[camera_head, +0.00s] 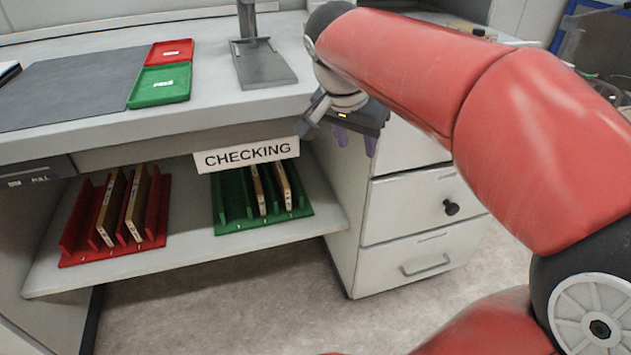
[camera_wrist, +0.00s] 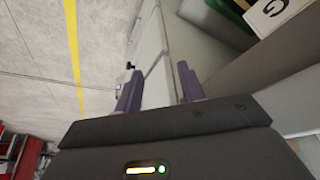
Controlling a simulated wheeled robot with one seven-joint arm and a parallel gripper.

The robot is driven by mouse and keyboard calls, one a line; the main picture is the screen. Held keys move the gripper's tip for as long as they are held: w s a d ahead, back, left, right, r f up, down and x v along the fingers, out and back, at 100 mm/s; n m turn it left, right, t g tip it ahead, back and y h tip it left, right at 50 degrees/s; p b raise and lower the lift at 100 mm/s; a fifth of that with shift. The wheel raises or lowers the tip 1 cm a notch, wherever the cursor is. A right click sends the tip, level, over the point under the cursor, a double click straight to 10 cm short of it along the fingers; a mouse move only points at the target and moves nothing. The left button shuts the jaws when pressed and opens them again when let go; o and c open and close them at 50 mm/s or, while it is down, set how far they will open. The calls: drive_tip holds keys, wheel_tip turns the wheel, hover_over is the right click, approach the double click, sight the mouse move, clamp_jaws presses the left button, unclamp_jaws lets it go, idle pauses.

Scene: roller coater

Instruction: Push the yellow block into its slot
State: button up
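On the shelf under the counter, a red rack (camera_head: 72,240) holds two upright yellowish-tan blocks, a left one (camera_head: 111,207) and a right one (camera_head: 137,205). A green rack (camera_head: 225,207) to its right holds two similar, thinner-looking blocks, one at its middle (camera_head: 258,190) and one further right (camera_head: 283,187). I cannot tell which is the yellow block of the task, nor how deep each sits. My gripper (camera_head: 356,140) is to the right of the green rack, by the drawer cabinet. Its purple fingers are apart and empty, also in the wrist view (camera_wrist: 158,86).
A CHECKING sign (camera_head: 247,154) hangs from the counter edge above the green rack. The drawer cabinet (camera_head: 415,205) stands right of the shelf, with a knob and a handle. Red (camera_head: 170,52) and green (camera_head: 160,86) trays and a metal stand (camera_head: 262,65) are on the counter.

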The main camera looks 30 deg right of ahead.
drive_tip(key=w+a+f+n+t, duration=0.1)
drive_tip(key=w+a+f+n, duration=0.3)
drive_tip(key=f, duration=0.5)
drive_tip(key=shift+w+a+f+y, duration=0.4)
drive_tip(key=shift+w+a, duration=0.1)
drive_tip(key=shift+a, duration=0.55)
